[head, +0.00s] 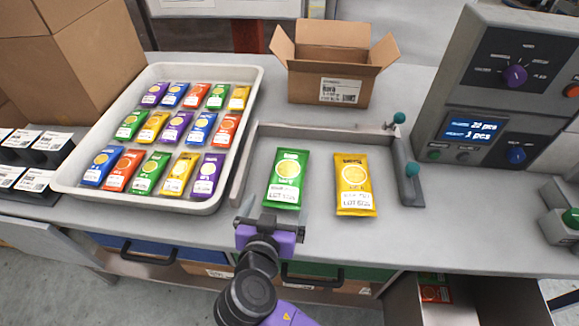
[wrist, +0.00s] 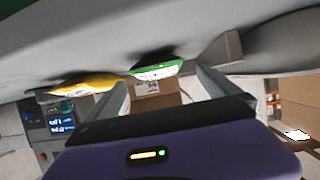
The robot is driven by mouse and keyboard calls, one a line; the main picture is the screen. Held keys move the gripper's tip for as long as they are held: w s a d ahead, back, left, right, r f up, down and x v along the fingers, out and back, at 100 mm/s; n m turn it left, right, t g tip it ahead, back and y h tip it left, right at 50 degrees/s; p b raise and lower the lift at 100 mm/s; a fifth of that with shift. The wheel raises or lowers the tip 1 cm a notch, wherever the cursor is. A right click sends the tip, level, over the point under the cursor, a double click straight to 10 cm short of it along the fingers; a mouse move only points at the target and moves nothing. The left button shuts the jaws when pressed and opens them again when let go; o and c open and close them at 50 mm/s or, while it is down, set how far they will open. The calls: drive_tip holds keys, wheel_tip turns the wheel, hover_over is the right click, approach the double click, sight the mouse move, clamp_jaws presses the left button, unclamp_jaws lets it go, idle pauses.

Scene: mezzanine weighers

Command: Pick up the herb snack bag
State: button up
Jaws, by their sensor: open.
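A green snack bag (head: 287,178) lies flat on the grey counter, left of a yellow snack bag (head: 354,185). Its print is too small to read, so I go by its colour in calling it the herb bag. My gripper (head: 270,217) is open and empty at the near edge of the counter, just short of the green bag's near end. In the wrist view the green bag (wrist: 157,70) shows ahead between the two fingers of my gripper (wrist: 160,88), apart from them. The yellow bag (wrist: 85,84) is to the left there.
A white tray (head: 257,82) of several coloured bags, some green, stands at left. A low metal rail (head: 318,132) runs behind the two bags, with a teal-knobbed bar (head: 408,170) at right. An open cardboard box (head: 330,85) and a weigher console (head: 490,95) stand beyond.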

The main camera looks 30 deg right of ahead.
sight(283, 191)
drive_tip(key=shift+d+p+x, duration=0.25)
drive_tip(key=shift+p+x, duration=0.7)
drive_tip(key=shift+x, duration=3)
drive_tip(key=shift+s+r, duration=0.1)
drive_tip(key=shift+r, duration=0.05)
drive_tip(key=shift+c, duration=0.4)
drive_tip(key=c, duration=1.2)
drive_tip(key=shift+c, duration=0.2)
drive_tip(key=shift+r, duration=0.15)
